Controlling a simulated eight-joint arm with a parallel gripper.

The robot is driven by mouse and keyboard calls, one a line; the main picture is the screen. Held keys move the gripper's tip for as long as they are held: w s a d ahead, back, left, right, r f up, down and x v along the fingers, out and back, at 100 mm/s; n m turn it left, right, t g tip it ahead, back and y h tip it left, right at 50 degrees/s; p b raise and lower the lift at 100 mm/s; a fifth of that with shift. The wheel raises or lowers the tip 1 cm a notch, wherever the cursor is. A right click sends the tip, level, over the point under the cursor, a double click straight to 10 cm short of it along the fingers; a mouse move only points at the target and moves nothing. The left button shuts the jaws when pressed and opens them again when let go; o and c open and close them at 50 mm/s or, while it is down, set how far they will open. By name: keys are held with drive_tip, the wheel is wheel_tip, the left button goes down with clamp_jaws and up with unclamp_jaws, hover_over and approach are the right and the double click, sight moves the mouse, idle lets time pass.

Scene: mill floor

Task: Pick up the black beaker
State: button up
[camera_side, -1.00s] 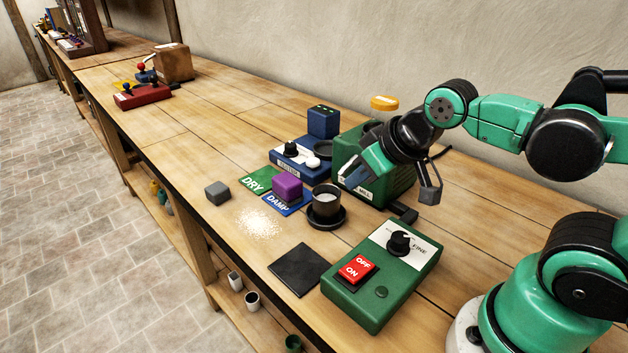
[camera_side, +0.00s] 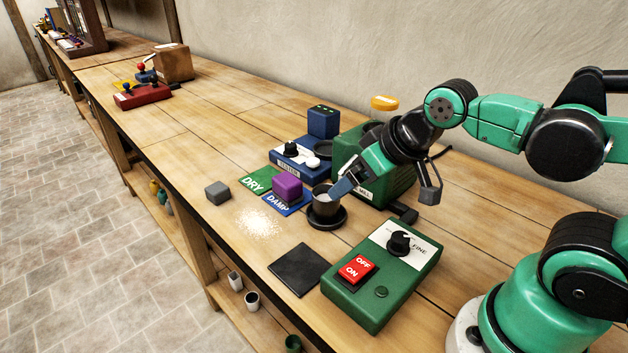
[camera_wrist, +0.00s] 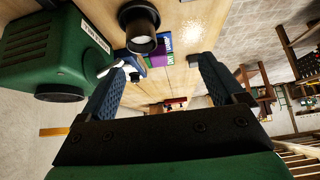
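The black beaker (camera_side: 325,203) stands upright on a black round dish (camera_side: 318,223) on the workbench, with pale grey powder inside. It also shows at the top of the wrist view (camera_wrist: 138,18), its mouth with the pale fill toward me. My gripper (camera_side: 387,187) is open and empty, its fingers spread wide. In the side view one blue-grey finger overlaps the beaker's right edge; I cannot tell if it touches. In the wrist view both fingers (camera_wrist: 160,82) are apart, with the beaker beyond their tips and not between them.
The green mill (camera_side: 385,185) stands close behind the beaker. A green control box (camera_side: 400,290) with a red switch is in front. A purple cube (camera_side: 287,187) sits on the DAMP card, left of the beaker. Spilled powder (camera_side: 258,223) and a black mat (camera_side: 299,270) lie nearby.

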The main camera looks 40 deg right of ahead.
drive_tip(key=shift+o, duration=0.2)
drive_tip(key=r+m+g, duration=0.1)
drive_tip(key=m+g, duration=0.3)
drive_tip(key=g, duration=0.3)
hover_over(326, 195)
drive_tip(key=s+a, duration=0.1)
drive_tip(key=s, duration=0.1)
drive_tip(key=shift+m, duration=0.3)
drive_tip(key=f, duration=1.1)
drive_tip(key=shift+w+a+f, duration=0.2)
drive_tip(key=shift+a+f, duration=0.1)
drive_tip(key=shift+f, duration=0.05)
drive_tip(key=c, duration=1.4)
drive_tip(key=shift+c, duration=0.2)
drive_tip(key=shift+r, duration=0.1)
